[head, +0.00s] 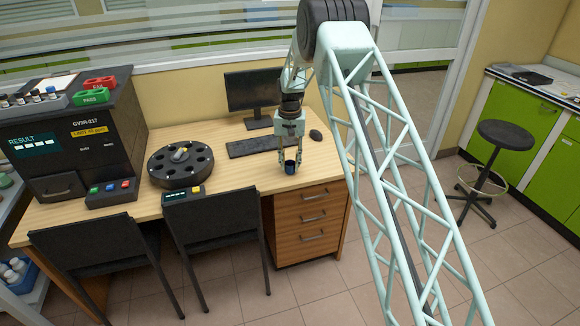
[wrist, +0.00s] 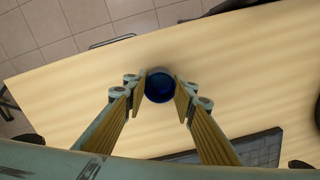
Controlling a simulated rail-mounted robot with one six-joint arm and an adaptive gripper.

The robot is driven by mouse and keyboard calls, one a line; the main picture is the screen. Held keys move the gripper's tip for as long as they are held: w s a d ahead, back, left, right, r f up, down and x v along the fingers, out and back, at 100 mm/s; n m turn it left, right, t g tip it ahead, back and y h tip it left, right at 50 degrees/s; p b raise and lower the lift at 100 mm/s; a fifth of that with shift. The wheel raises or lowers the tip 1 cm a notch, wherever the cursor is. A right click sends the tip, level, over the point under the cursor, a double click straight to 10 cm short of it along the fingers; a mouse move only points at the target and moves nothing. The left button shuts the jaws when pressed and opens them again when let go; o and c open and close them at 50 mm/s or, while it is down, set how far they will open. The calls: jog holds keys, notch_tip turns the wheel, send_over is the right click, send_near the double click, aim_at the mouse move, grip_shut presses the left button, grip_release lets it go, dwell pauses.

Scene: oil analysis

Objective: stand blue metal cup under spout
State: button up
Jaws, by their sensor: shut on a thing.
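The blue metal cup (head: 290,167) is near the front right of the wooden desk in the head view. In the wrist view the cup (wrist: 159,86) is seen from above, with its dark blue inside showing. My gripper (head: 291,161) points down over the desk and is shut on the cup, one finger on each side. The fingertips (wrist: 160,88) also show at the cup's rim in the wrist view. I cannot tell whether the cup's base touches the desk. No spout is clearly visible in either view.
A black analyser (head: 75,130) with a RESULT screen stands at the left. A round black carousel (head: 180,163) with holes sits beside it. Two dark chairs (head: 213,230) stand before the desk.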

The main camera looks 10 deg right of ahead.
jog(key=shift+f, duration=0.4)
jog(key=o, duration=0.8)
jog(key=shift+o, duration=0.2)
jog(key=shift+r, duration=0.15)
notch_tip(320, 180, up, 12)
jog(key=p, duration=0.2)
jog(key=shift+r, duration=0.15)
dwell(0.8)
